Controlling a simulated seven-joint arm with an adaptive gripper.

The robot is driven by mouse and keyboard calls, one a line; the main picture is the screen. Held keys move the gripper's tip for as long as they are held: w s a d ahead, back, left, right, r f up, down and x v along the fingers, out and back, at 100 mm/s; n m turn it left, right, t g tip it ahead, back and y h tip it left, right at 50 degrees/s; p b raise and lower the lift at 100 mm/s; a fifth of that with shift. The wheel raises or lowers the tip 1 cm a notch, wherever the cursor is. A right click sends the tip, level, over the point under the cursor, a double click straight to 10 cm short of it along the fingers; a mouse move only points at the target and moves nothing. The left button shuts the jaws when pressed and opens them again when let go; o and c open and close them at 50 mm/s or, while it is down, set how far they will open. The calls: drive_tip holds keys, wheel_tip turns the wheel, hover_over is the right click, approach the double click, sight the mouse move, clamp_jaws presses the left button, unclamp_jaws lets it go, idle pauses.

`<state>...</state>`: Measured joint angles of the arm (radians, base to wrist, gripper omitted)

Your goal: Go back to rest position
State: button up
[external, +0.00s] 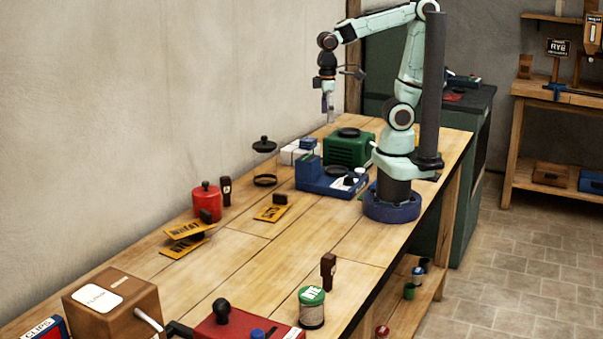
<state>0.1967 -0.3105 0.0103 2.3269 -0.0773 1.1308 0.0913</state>
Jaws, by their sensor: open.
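My gripper (330,100) hangs from my raised arm over the far end of the wooden workbench (290,240), pointing down. It is small in this view. It is open, and I see nothing held in it. It is well above the bench, above the white boxes and the green device. My base stands on the bench at the right.
Below my gripper are a green device (349,148), a blue scale-like device (326,180) and white boxes (290,153). The bench's middle is mostly clear.

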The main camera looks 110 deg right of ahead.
drive_tip(key=s+a+f+n, duration=0.2)
drive_tip(key=s+a+n, duration=0.1)
drive_tip(key=s, duration=0.3)
drive_tip(key=shift+s+a+n, duration=0.3)
drive_tip(key=shift+s+a, duration=0.1)
drive_tip(key=shift+a, duration=0.25)
